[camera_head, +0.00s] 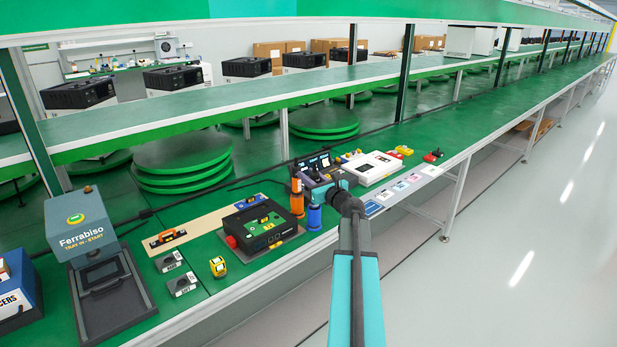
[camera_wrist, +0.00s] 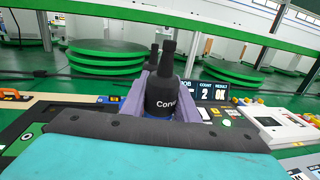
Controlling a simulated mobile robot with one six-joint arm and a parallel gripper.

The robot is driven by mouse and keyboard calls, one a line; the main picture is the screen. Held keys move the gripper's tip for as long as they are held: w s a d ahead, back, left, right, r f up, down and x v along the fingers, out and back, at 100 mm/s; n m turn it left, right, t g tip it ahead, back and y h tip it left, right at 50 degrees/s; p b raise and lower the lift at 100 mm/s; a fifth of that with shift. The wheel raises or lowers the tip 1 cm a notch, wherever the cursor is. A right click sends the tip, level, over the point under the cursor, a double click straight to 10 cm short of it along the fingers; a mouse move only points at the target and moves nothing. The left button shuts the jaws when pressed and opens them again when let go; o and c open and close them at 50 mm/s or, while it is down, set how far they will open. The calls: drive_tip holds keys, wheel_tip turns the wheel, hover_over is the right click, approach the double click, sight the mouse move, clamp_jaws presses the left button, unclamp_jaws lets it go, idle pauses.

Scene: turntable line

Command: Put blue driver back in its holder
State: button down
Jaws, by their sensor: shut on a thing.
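The blue driver shows in the wrist view as an upright dark body (camera_wrist: 165,96) with pale lettering, a narrow neck and a bit of blue at its base. My gripper (camera_wrist: 160,108) is shut on it, with grey-purple fingers on both sides. In the head view my gripper (camera_head: 322,192) is over the bench edge, and the driver's blue lower part (camera_head: 314,218) hangs or stands below it. An orange-and-black driver (camera_head: 297,188) is upright just left of it. My gripper hides the holder, and I cannot tell whether the blue driver is touching it.
A black fixture with a green board (camera_head: 262,226) lies left of my gripper. A screen unit (camera_head: 318,166) and a white box (camera_head: 372,167) stand behind and right. A yellow tape measure (camera_head: 218,267) and grey blocks lie further left. Flat cards (camera_head: 405,186) line the front edge.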

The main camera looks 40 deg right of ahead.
drive_tip(key=shift+f+b, duration=0.65)
drive_tip(key=shift+f, duration=0.1)
drive_tip(key=c, duration=1.3)
unclamp_jaws()
drive_tip(key=shift+s, duration=0.15)
drive_tip(key=b+v, duration=0.2)
drive_tip(key=v, duration=1.1)
drive_tip(key=shift+s, duration=0.25)
drive_tip(key=shift+a, duration=0.1)
